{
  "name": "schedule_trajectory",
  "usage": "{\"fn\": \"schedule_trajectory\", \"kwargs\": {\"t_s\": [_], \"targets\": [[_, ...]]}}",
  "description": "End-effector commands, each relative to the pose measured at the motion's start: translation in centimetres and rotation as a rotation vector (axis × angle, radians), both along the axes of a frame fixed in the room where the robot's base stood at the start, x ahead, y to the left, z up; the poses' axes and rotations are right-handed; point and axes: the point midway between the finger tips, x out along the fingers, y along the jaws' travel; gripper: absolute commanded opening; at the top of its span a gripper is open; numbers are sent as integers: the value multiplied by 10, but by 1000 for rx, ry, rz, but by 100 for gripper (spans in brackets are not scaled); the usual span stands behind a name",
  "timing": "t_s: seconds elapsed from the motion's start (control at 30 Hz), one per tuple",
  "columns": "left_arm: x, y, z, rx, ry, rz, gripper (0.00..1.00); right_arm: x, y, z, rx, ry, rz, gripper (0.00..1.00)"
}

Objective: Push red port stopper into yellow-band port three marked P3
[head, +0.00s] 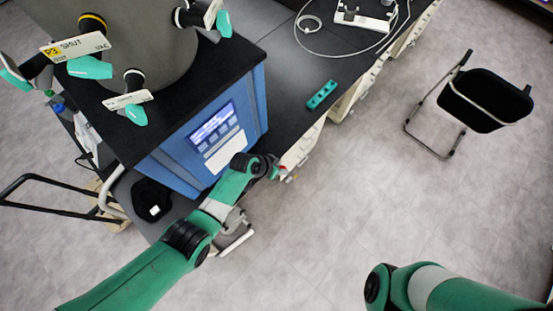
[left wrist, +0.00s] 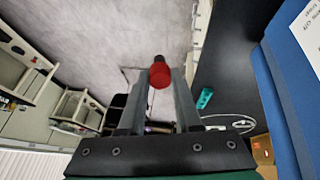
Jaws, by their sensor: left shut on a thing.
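My left gripper (head: 282,173) is shut on the red port stopper, which shows between its two fingertips in the left wrist view (left wrist: 160,76). In the head view the gripper is small, in front of the blue cabinet and off to the right of its screen, well away from the ports. The yellow-band port P3 (head: 92,20) is on the grey drum at the upper left, beside a tag (head: 76,46) reading P3 SHUT. My right arm shows at the lower right, but its gripper is out of frame.
Other ports with teal handles (head: 134,113) stick out from the grey drum (head: 150,40). The blue cabinet (head: 190,150) has a black top. A teal holed block (head: 322,95) lies on the dark bench. A black chair (head: 485,100) stands at the right; the floor between is clear.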

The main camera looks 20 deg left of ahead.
Motion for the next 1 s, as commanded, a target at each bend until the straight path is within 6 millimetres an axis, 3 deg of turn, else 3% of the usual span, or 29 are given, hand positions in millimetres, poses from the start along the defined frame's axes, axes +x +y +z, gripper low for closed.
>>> {"fn": "schedule_trajectory", "kwargs": {"t_s": [0.27, 0.4, 0.67, 0.83, 1.0], "targets": [[22, 31, 54, -211, -237, 229, 0, 0, 0, -23, 0, 0, 0, 62], [29, 54, 93, -371, -523, 427, 0, 0, 0, -37, 0, 0, 0, 62], [26, 92, 153, -491, -1014, 671, 0, 0, 0, -54, 0, 0, 0, 62], [6, 130, 203, -480, -1399, 813, 0, 0, 0, -72, 0, 0, 0, 62], [-46, 179, 264, -367, -1743, 912, 0, 0, 0, -93, 0, 0, 0, 62]]}}
